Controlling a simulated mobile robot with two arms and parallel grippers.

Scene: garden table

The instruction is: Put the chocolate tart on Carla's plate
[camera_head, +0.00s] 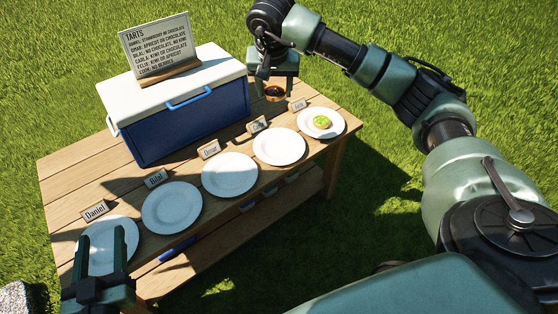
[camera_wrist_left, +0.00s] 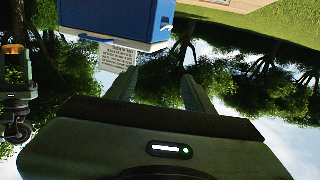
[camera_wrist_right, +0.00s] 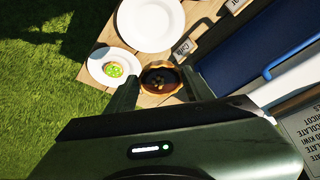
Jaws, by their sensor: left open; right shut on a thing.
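The chocolate tart (camera_head: 275,94) has a dark filling and a brown crust. My right gripper (camera_head: 275,86) is shut on it above the table's far end; the right wrist view shows the tart (camera_wrist_right: 160,80) between the fingers. Carla's plate (camera_head: 279,147) is white and empty, with a name card (camera_head: 257,125) behind it; its card reads Carla in the right wrist view (camera_wrist_right: 184,46). The tart is behind and beside this plate. My left gripper (camera_head: 101,250) is open and empty, above the near-left plate; its fingers show in the left wrist view (camera_wrist_left: 158,85).
A kiwi tart (camera_head: 322,122) sits on the far-right plate (camera_head: 337,129). Empty plates for Omar (camera_head: 229,175), Bilal (camera_head: 171,208) and Daniel (camera_head: 97,236) line the front edge. A blue cooler (camera_head: 190,125) with a tart sign (camera_head: 157,42) stands behind them.

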